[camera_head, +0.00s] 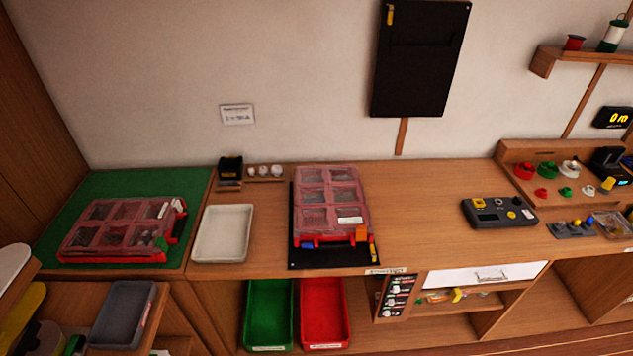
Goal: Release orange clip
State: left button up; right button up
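A clear-lidded case with red edging (331,196) lies on a black mat (331,262) in the middle of the bench. A small orange clip (361,235) sits at the right of the case's front edge. A blue clip (305,243) sits at the left of that edge. A small yellow piece (373,251) is at the mat's right front corner. Whether the orange clip is fastened is too small to tell. Neither of my grippers is in view.
A second red case (112,228) lies on a green mat (66,216) at left. A white tray (223,233) stands between the cases. A dark control box (499,212) is to the right. Green (269,311) and red (324,311) bins sit below.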

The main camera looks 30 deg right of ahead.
aim_at(361, 231)
jog(key=z, duration=1.05)
